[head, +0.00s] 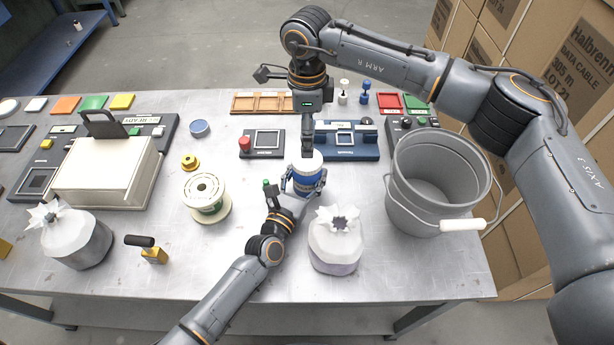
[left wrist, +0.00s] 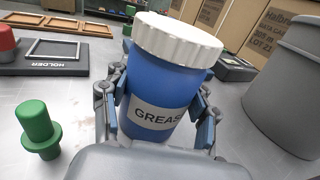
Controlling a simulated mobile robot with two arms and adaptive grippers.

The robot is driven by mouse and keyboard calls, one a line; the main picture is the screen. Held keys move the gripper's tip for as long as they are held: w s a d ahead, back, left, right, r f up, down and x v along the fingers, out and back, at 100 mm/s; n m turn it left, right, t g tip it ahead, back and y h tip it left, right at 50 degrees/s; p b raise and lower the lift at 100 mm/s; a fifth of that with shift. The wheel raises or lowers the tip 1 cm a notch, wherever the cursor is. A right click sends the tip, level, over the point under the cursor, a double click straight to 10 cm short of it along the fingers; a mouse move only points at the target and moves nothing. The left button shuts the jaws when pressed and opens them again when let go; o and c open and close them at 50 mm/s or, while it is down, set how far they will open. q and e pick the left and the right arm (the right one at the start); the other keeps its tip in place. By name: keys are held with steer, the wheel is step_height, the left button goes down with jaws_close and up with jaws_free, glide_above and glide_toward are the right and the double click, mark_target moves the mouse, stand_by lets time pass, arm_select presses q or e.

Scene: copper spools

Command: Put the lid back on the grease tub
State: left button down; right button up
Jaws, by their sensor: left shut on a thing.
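The grease tub (head: 303,183) is blue with a grey label band, and stands at the middle of the bench. It also shows large in the left wrist view (left wrist: 165,88). A white ribbed lid (left wrist: 178,38) sits on top of the tub, covering its mouth; whether it is fully seated I cannot tell. My left gripper (left wrist: 158,115) is shut around the tub's body, a finger on each side. My right gripper (head: 307,148) points down at the lid in the head view; its fingers look like one dark column, and contact is unclear.
A grey bucket (head: 412,205) stands to the right of the tub. A white crumpled-top container (head: 335,245) is close in front. A green peg (left wrist: 38,125) and a red-knobbed holder (head: 262,143) are near the tub. A wire spool (head: 206,197) stands to the left.

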step_height(320, 180, down, 7)
steer(key=shift+f, duration=0.2)
stand_by(0.3)
steer(key=c, duration=1.2)
steer(key=o, duration=1.4)
steer(key=shift+r, duration=0.1)
step_height(320, 180, up, 12)
steer(key=shift+f, duration=0.1)
